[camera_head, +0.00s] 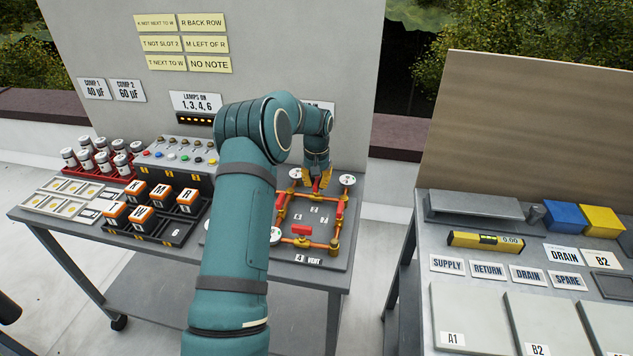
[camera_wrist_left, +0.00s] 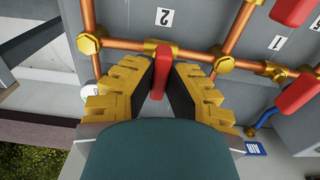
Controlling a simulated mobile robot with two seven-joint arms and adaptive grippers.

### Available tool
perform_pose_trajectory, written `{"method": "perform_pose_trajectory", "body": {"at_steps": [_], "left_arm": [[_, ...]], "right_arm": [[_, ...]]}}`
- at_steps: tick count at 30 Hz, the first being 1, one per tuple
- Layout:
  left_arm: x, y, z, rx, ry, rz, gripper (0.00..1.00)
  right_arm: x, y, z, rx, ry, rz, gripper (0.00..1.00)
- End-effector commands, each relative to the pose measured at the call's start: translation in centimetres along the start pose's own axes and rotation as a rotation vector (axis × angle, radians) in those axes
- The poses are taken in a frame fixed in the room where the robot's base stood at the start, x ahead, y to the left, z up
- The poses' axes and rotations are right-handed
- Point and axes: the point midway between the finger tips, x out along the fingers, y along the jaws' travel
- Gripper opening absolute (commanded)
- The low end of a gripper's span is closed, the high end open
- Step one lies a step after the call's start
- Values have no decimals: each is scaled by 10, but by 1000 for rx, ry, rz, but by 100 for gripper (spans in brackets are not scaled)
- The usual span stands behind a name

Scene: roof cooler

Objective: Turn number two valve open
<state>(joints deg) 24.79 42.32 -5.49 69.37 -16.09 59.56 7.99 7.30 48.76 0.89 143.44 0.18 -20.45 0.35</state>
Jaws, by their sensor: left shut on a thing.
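The copper pipe rig (camera_head: 320,243) with brass fittings stands on the grey bench's right end. My left gripper (camera_head: 317,181) reaches down to its back pipe in the head view. In the left wrist view, the yellow fingers of my left gripper (camera_wrist_left: 159,85) are shut on a red valve handle (camera_wrist_left: 162,62) beside the tag "2" (camera_wrist_left: 163,17). The handle runs across the copper pipe in this view; its exact angle is hard to tell. My right gripper is not in view.
Other red handles sit on the left pipe (camera_head: 281,200), right pipe (camera_head: 339,208) and front pipe (camera_head: 302,229). White gauges (camera_head: 347,180) stand at the rig's corners. Lettered blocks (camera_head: 142,216) and a lamp panel (camera_head: 180,152) are left. A second bench (camera_head: 415,240) stands right.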

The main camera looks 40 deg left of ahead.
Motion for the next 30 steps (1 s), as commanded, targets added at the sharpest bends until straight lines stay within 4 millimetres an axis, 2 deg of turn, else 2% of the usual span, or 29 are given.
{"method": "perform_pose_trajectory", "body": {"at_steps": [11,30], "left_arm": [[1,1,1,-181,-5,-1,0],[1,0,2,-782,-5,-4,0]], "right_arm": [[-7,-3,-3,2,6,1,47],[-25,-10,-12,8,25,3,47]]}}
